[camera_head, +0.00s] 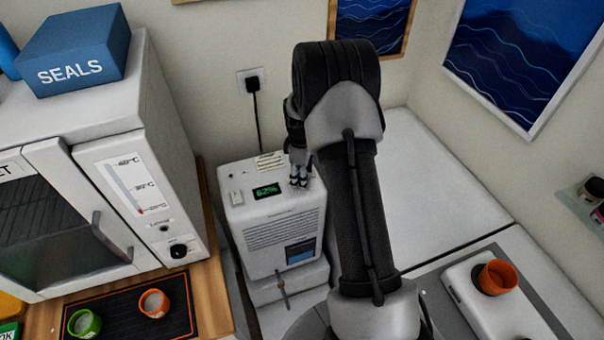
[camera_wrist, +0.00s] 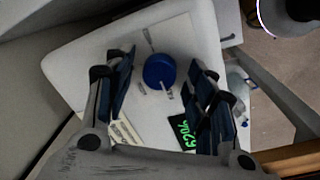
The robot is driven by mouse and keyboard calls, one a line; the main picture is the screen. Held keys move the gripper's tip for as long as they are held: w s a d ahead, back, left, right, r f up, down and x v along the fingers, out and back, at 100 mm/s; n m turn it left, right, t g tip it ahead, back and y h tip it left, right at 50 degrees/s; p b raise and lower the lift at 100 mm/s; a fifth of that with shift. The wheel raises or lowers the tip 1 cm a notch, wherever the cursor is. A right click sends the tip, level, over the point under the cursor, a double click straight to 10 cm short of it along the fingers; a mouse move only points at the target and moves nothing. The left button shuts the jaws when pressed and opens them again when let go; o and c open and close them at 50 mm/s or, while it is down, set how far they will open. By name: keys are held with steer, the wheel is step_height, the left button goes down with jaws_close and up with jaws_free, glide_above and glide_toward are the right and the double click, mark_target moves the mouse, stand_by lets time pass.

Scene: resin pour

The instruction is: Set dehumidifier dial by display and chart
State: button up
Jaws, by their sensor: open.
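The white dehumidifier (camera_head: 285,222) stands on the floor by the wall. Its dark display (camera_head: 267,191) shows green digits that look like 62%; the display (camera_wrist: 183,131) is partly behind a finger in the wrist view. A small printed label (camera_head: 270,161), perhaps the chart, lies on its top; its text is too small to read. The round blue dial (camera_wrist: 159,70) has a white pointer mark toward its lower right, near lettering. My gripper (camera_head: 299,181) is over the top and hides the dial in the head view. In the wrist view my gripper (camera_wrist: 163,62) is open, fingers either side of the dial.
A white oven (camera_head: 128,180) with a blue SEALS box (camera_head: 75,52) on it stands left. A black mat (camera_head: 112,309) holds cups. A plug and cord (camera_head: 254,90) hang on the wall behind. An orange cup (camera_head: 496,277) sits at the right.

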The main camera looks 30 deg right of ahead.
steer(key=shift+c, duration=0.3)
steer(key=c, duration=1)
steer(key=shift+m, duration=0.4)
steer(key=m, duration=0.3)
steer(key=shift+m, duration=0.4)
steer(key=m, duration=0.5)
steer(key=shift+g, duration=0.3)
steer(key=m, duration=0.7)
steer(key=shift+m+g, duration=0.3)
steer(key=m, duration=0.6)
steer(key=shift+w+m, duration=0.1)
steer(key=shift+m, duration=0.2)
